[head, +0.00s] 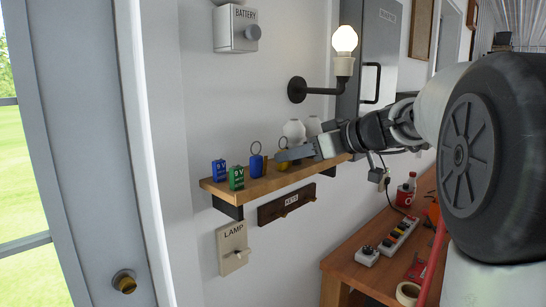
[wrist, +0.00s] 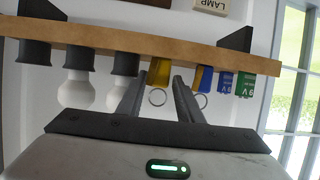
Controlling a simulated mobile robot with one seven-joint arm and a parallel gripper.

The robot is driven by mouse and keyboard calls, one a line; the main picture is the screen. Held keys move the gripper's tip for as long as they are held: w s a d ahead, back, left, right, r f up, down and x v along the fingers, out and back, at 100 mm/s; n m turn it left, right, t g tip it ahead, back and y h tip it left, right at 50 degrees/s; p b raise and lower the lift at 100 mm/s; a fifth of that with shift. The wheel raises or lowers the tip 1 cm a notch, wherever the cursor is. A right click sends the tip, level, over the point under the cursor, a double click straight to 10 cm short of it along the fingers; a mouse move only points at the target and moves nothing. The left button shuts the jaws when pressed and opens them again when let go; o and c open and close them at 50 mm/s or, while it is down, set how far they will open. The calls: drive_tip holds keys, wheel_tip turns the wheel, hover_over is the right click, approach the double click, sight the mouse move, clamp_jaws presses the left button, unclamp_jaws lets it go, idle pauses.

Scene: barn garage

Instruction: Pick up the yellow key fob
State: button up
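The yellow key fob (head: 283,167) stands on the wooden wall shelf with its ring upward, partly hidden behind my gripper in the head view. In the wrist view the yellow key fob (wrist: 160,72) shows between and beyond my fingers, its ring hanging down in the upside-down picture. My gripper (wrist: 156,82) is open, with the fob lined up in the gap. I see no contact with it. In the head view my gripper (head: 282,156) reaches in from the right at fob height. A blue key fob (head: 256,164) stands to the left; it also shows in the wrist view (wrist: 205,76).
Blue (head: 219,173) and green (head: 236,178) 9 V batteries stand at the left of the shelf (head: 262,186). White bulbs (wrist: 76,90) in dark sockets stand on the fob's other side. A lit wall lamp (head: 344,42) is above. A workbench (head: 372,272) is below right.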

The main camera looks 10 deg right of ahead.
drive_tip(key=x, duration=0.3)
drive_tip(key=shift+w+a+f+p, duration=0.1)
drive_tip(key=shift+f+p, duration=0.05)
drive_tip(key=shift+p, duration=0.2)
drive_tip(key=shift+c, duration=0.2)
drive_tip(key=c, duration=0.7)
drive_tip(key=shift+c, duration=0.2)
wheel_tip(320, 180, up, 18)
drive_tip(key=shift+r+p, duration=0.1)
drive_tip(key=shift+p, duration=0.2)
drive_tip(key=shift+c, duration=0.2)
